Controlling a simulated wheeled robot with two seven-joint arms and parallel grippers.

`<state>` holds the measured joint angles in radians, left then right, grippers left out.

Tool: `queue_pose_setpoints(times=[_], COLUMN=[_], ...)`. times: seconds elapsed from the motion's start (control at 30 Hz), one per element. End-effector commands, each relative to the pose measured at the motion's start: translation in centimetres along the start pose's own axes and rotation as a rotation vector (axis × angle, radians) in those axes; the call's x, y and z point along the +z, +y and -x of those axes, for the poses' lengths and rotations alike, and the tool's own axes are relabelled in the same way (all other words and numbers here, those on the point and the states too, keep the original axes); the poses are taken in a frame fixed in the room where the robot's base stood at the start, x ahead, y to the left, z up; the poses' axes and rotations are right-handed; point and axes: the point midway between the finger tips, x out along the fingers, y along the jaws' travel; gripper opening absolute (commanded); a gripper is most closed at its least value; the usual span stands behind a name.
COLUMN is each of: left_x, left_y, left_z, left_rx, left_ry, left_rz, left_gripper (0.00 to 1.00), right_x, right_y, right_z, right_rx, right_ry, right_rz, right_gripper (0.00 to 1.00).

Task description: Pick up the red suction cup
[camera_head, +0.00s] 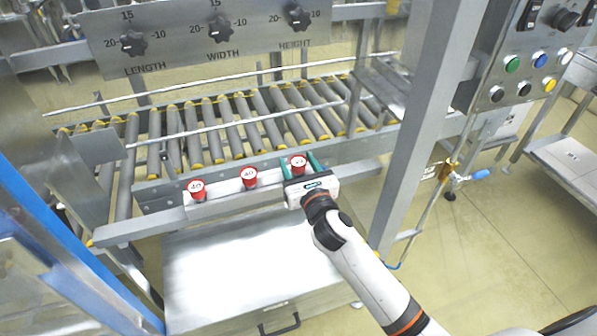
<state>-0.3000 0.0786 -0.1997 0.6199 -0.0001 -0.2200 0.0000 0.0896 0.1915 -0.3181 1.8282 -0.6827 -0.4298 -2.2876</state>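Three red suction cups with white tops sit in a row on a light metal rail. They are the left cup (197,190), the middle cup (249,178) and the right cup (298,164). My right gripper (299,166) reaches in from the lower right. Its green fingers stand on either side of the right cup, with what looks like a small gap to each side. The cup appears to be still on the rail, its lower part partly hidden by the gripper. My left gripper is not in view.
A roller conveyor (230,122) lies behind the rail. A panel (200,32) with several black knobs hangs above it. A thick metal post (420,125) stands right of my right arm. A metal box (245,262) lies below the rail.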

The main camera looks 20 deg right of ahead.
Motion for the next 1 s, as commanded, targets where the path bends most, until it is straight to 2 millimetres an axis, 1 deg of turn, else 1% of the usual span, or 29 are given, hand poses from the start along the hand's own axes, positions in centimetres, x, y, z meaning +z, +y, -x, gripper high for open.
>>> queue_pose_setpoints(times=[0.03,0.23,0.47,0.57,0.67,0.8,0.9,1.0], left_x=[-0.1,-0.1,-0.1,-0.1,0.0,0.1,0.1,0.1], left_y=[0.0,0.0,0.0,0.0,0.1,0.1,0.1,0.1], left_z=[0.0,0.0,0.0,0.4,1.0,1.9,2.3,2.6], left_rx=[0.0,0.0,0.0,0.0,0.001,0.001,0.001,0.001], left_ry=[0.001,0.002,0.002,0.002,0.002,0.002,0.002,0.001], left_rz=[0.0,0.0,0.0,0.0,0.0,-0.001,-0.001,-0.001], left_gripper=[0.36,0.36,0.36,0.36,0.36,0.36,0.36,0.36], right_x=[0.0,0.0,-0.1,-1.0,-2.7,-5.7,-7.6,-8.9], right_y=[0.0,0.0,0.0,0.0,0.0,0.0,0.0,0.0], right_z=[0.0,0.0,0.0,0.0,0.0,0.0,0.0,0.1], right_rx=[0.0,0.0,0.0,0.0,-0.001,-0.002,-0.001,0.0], right_ry=[0.0,0.0,0.0,0.003,0.005,0.006,0.006,0.003], right_rz=[0.0,0.0,0.001,0.001,0.005,0.005,0.003,0.002], right_gripper=[0.45,0.12,0.11,0.11,0.11,0.11,0.11,0.11])
